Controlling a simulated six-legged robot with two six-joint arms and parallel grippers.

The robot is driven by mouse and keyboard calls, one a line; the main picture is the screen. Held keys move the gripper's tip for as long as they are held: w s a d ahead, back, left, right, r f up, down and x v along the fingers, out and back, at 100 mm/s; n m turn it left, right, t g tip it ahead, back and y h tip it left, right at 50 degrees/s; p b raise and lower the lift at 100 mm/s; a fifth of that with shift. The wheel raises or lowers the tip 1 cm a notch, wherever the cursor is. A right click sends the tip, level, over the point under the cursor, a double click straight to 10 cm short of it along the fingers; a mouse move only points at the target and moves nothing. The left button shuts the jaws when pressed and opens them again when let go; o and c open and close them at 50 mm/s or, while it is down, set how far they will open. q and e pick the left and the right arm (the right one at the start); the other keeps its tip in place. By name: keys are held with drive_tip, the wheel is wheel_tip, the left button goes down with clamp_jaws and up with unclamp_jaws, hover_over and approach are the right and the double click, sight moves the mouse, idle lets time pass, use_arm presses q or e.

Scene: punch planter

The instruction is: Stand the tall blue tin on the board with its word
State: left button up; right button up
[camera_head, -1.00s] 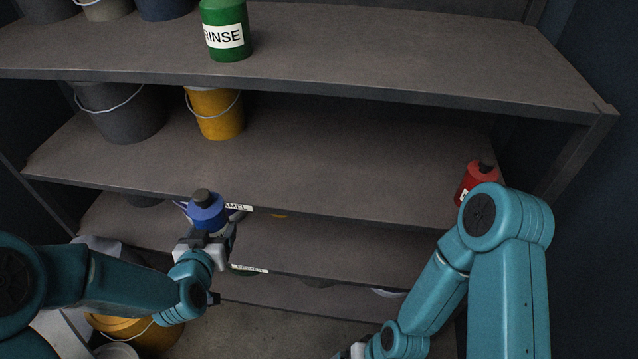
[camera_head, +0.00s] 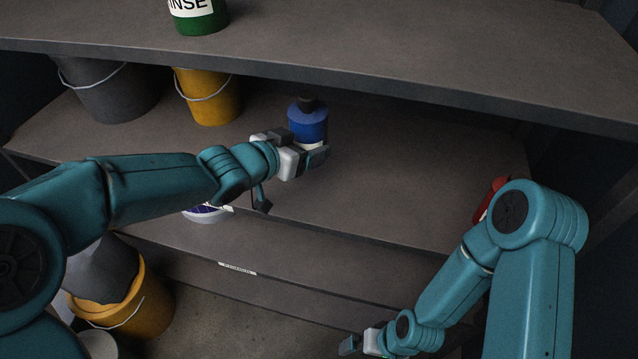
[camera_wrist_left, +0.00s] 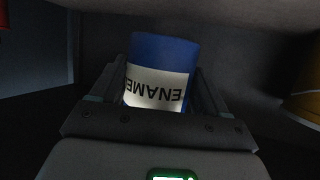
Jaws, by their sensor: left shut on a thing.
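The tall blue tin (camera_head: 308,122) has a dark cap and a white band. In the left wrist view the tin (camera_wrist_left: 165,65) shows a white label reading "ENAMEL", upside down there. My left gripper (camera_head: 312,155) is shut around the tin's lower part and holds it upright over the middle board (camera_head: 380,190). Whether the tin touches the board, I cannot tell. A white word strip (camera_head: 228,207) on that board's front edge is mostly hidden by my left arm. My right gripper (camera_head: 362,344) is low near the bottom edge, away from the tin; its jaw opening is unclear.
A grey bucket (camera_head: 110,95) and a yellow bucket (camera_head: 212,100) stand left on the middle board. A red container (camera_head: 488,198) stands at its right end. The upper board (camera_head: 330,60), with a green "RINSE" container (camera_head: 197,15), overhangs. The board's middle is clear.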

use_arm(q)
drive_tip(key=shift+w+d, duration=0.15)
wheel_tip(320, 180, down, 4)
drive_tip(key=b, duration=0.2)
drive_tip(key=shift+f+b, duration=0.1)
drive_tip(key=shift+b, duration=0.25)
wheel_tip(320, 180, down, 6)
drive_tip(key=shift+r+b, duration=0.25)
drive_tip(key=shift+b, duration=0.7)
drive_tip(key=shift+r, duration=0.15)
drive_tip(key=o, duration=0.9)
drive_tip(key=shift+f, duration=0.35)
drive_tip(key=o, duration=0.4)
drive_tip(key=shift+r, duration=0.25)
drive_tip(key=p+v, duration=0.2)
drive_tip(key=v, duration=1)
drive_tip(key=shift+f, duration=0.1)
